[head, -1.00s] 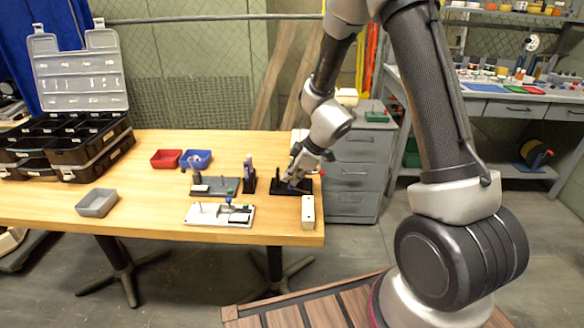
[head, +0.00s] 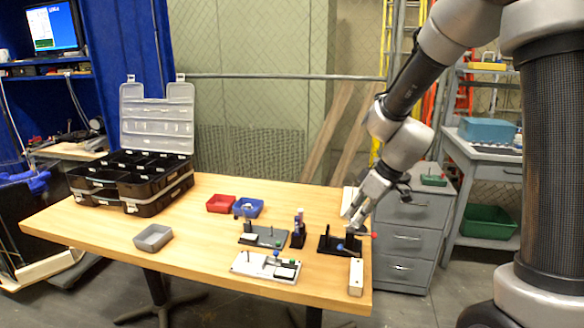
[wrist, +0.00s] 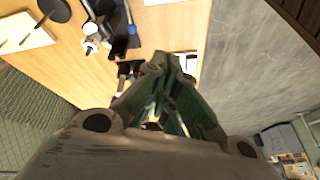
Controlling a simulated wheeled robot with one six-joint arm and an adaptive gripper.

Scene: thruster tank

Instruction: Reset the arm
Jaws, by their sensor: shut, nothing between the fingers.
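My arm reaches down from the upper right in the head view. In the wrist view the green-and-white fingers of my gripper (wrist: 172,62) are together, over the table edge and the grey floor.
The wooden table (head: 205,265) holds a grey tray (head: 153,238), a red bin (head: 221,203), a blue bin (head: 248,208), a black organizer case (head: 130,185), a white fixture board (head: 265,267) and a white block (head: 356,277). A grey drawer cabinet (head: 405,240) stands right behind.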

